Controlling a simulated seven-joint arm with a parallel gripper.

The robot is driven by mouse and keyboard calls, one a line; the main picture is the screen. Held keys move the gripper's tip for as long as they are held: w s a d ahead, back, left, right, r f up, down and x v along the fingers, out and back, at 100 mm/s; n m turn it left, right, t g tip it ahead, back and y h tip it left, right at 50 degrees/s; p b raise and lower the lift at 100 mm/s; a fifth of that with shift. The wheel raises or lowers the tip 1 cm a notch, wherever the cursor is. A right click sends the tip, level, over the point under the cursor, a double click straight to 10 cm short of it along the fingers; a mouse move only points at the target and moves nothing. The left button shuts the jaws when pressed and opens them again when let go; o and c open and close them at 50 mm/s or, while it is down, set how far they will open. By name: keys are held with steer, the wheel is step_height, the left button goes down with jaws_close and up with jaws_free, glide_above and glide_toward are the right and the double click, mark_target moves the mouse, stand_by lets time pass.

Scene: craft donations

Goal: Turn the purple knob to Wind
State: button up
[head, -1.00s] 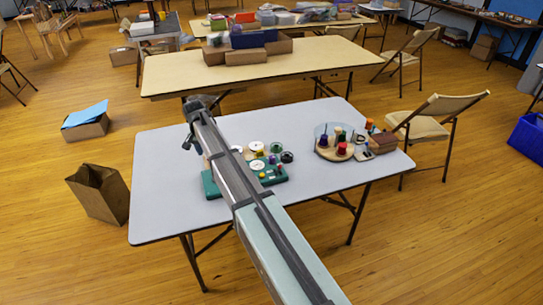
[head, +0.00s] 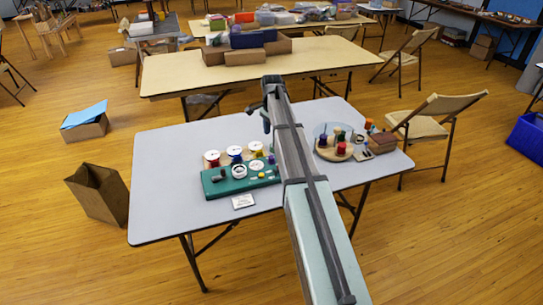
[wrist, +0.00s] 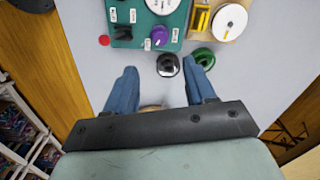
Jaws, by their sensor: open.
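In the wrist view, the purple knob (wrist: 159,36) sits on a green board (wrist: 180,14) with small white labels, too small to read. A white dial (wrist: 163,5) is partly cut off at the top edge. My gripper (wrist: 163,68) is open and empty, its two blue fingers pointing toward the board, with the knob ahead of the gap and apart from the fingers. A black spool (wrist: 167,65) shows between the fingertips. In the head view, the board (head: 213,188) lies left of my arm; I cannot make out the knob clearly there.
A green spool (wrist: 205,57) lies near the right fingertip. A white spool (wrist: 230,20) is at upper right. In the head view, a round tray (head: 322,152) with spools is right of my arm, and a white card (head: 243,201) lies before the board. The table's left side is clear.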

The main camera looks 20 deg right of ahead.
mark_target(272, 157)
step_height(272, 157, down, 12)
stand_by(0.5)
steer(key=shift+c, duration=0.4)
jaws_close()
